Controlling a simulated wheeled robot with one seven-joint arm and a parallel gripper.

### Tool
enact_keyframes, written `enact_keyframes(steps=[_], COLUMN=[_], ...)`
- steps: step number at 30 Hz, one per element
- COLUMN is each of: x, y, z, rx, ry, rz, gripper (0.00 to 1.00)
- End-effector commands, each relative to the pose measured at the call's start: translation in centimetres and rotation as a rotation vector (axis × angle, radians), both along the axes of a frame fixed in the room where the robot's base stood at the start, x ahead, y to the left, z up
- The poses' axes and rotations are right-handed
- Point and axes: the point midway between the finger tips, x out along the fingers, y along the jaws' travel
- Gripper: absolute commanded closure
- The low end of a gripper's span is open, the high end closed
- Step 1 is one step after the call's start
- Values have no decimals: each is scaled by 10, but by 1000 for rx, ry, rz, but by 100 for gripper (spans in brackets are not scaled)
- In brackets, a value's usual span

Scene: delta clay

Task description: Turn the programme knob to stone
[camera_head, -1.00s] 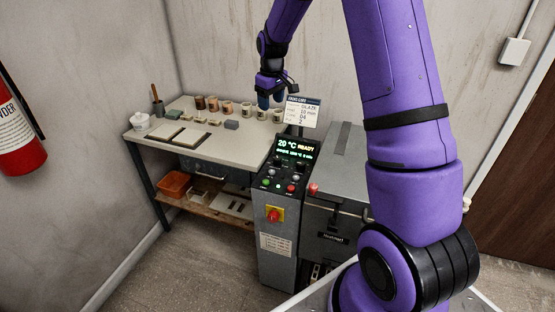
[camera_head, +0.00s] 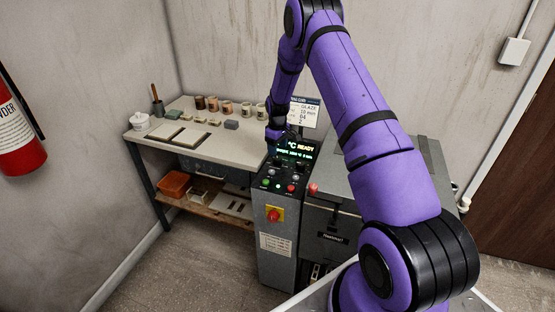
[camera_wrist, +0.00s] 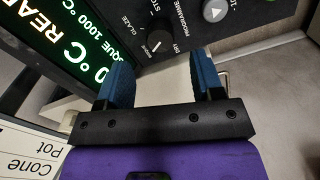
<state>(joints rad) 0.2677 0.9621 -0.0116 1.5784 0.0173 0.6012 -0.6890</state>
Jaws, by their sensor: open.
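The programme knob (camera_wrist: 158,42) is a dark round knob on the kiln's control panel. In the wrist view its labels DRY, GLAZE and part of STONE show around it, with a small white mark near its lower edge. The display (camera_wrist: 75,50) beside it shows READY and a line with 1000 °C. My gripper (camera_wrist: 161,60) is open, its two blue fingers apart on either side below the knob, with nothing between them. In the head view my gripper (camera_head: 275,132) hangs above the panel, in front of the display's upper left.
A second knob (camera_wrist: 215,10) sits beside the programme knob. A red emergency button (camera_head: 274,215) is on the cabinet front. A worktable (camera_head: 220,150) with several cups stands at left. A card sign (camera_head: 305,112) stands behind the display.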

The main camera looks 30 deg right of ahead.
Motion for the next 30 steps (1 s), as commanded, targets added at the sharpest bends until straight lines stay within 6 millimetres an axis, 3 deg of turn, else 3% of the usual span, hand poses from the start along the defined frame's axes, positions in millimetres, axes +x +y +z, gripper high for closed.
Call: enact_keyframes(steps=[3,9,23,30], x=[0,0,0,0], y=[0,0,0,0], z=[-22,-49,-61,-60], rx=[0,0,-1,-1], ry=[2,1,-1,-1], rz=[1,1,0,0], gripper=[39,39,39,88])
